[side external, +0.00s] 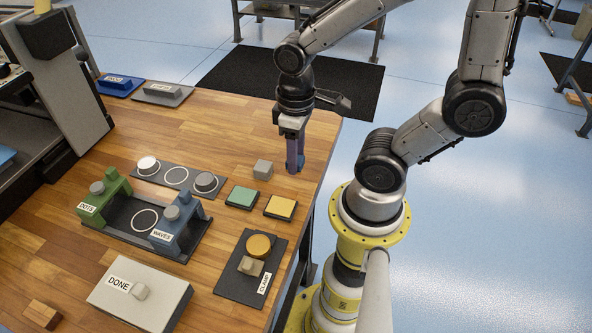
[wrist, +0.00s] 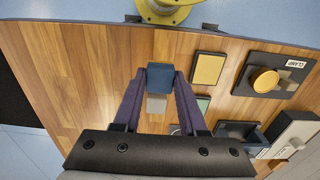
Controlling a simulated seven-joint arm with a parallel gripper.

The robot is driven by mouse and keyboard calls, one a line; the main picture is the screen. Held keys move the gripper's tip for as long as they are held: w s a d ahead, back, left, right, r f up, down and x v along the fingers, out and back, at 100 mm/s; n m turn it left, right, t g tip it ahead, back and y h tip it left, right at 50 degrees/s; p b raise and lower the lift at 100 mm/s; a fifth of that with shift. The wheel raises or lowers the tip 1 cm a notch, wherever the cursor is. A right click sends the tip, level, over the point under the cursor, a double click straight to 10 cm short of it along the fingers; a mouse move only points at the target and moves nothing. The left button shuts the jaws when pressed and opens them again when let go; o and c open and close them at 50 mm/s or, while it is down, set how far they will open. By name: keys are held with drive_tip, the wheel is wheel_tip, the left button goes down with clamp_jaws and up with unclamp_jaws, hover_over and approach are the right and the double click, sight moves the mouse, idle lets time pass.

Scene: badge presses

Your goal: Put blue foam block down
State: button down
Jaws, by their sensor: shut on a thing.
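The blue foam block (wrist: 160,78) sits between the two purple fingertips of my gripper (wrist: 160,84) in the wrist view, and the fingers are shut on it. In the side view my gripper (side external: 295,160) points down over the right edge area of the wooden table (side external: 228,117). The block is hard to tell apart from the fingers there. Whether its underside touches the table I cannot tell.
A grey cube (side external: 263,169) stands close to my gripper, with a green pad (side external: 242,197) and a yellow pad (side external: 280,207) nearby. The clamp plate (side external: 236,284), the DONE box (side external: 139,294) and the presses (side external: 104,195) stand further off. Bare wood lies behind my gripper.

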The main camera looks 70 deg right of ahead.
drive_tip(key=shift+f, duration=2)
drive_tip(key=shift+c, duration=2.3)
unclamp_jaws()
drive_tip(key=shift+f, duration=0.15)
wheel_tip(320, 180, up, 12)
drive_tip(key=shift+f, duration=0.1)
drive_tip(key=shift+r, duration=0.35)
drive_tip(key=r+t, duration=0.1)
drive_tip(key=t, duration=0.1)
drive_tip(key=a+r+t, duration=0.1)
drive_tip(key=r, duration=0.1)
drive_tip(key=r+t, duration=0.1)
drive_tip(key=t, duration=0.1)
drive_tip(key=shift+s+a+r+t, duration=0.15)
drive_tip(key=shift+s+a+t, duration=0.1)
drive_tip(key=shift+t, duration=0.05)
